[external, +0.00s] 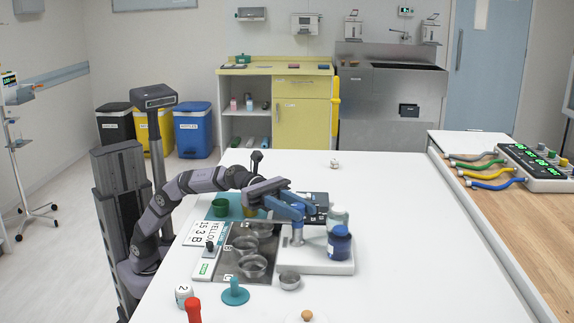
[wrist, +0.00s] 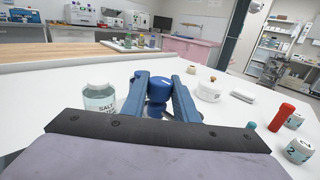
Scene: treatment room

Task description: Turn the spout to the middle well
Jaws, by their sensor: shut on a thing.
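My gripper (external: 300,206) has blue fingers and reaches over the white dispenser base (external: 325,267). Its fingers are shut on the slim grey spout (external: 297,236) near its top; the grip itself is mostly hidden. Several round metal wells lie in a row on a dark panel to the left, with the middle well (external: 245,245) among them. Where the spout's tip points I cannot tell.
The bottle also shows in the wrist view (wrist: 99,103). The table's right side is clear.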

